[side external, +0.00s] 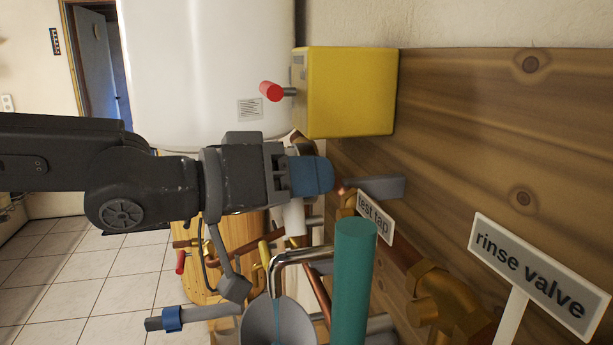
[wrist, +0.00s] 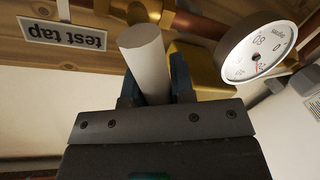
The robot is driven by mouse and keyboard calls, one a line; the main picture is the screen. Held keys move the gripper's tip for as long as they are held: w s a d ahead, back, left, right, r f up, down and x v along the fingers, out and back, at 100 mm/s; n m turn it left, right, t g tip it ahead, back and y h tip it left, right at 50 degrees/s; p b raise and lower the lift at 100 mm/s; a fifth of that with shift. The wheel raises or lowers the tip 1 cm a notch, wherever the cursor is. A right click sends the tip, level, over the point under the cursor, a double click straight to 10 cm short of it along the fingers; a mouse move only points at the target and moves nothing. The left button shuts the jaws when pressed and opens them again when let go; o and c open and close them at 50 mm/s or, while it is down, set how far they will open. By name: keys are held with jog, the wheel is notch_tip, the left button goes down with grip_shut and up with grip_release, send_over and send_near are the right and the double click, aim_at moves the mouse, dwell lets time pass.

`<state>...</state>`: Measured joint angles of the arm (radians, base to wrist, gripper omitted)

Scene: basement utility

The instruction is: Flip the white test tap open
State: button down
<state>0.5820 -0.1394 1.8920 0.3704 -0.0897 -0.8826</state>
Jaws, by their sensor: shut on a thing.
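The white test tap handle (wrist: 143,48) is a plain white cylinder, seen large in the wrist view. It also shows in the side view (side external: 293,218), just below my gripper (side external: 318,176). In the wrist view my gripper (wrist: 157,88) has its blue fingers on either side of the white handle and is shut on it. The "test tap" sign (side external: 374,216) stands just right of the fingers in the side view, and it shows upside down in the wrist view (wrist: 62,35). The tap's body is mostly hidden behind my gripper.
A yellow box (side external: 350,92) with a red lever (side external: 270,91) sits above my gripper. A teal cylinder (side external: 354,275), a chrome spout (side external: 284,262) over a grey funnel (side external: 257,322), and copper pipes crowd below. A "rinse valve" sign (side external: 535,270) stands right. A gauge (wrist: 258,50) is close by.

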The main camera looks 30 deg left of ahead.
dwell(0.4)
jog(key=c, duration=1)
grip_release()
jog(key=shift+s+m, duration=0.1)
jog(key=shift+m, duration=0.2)
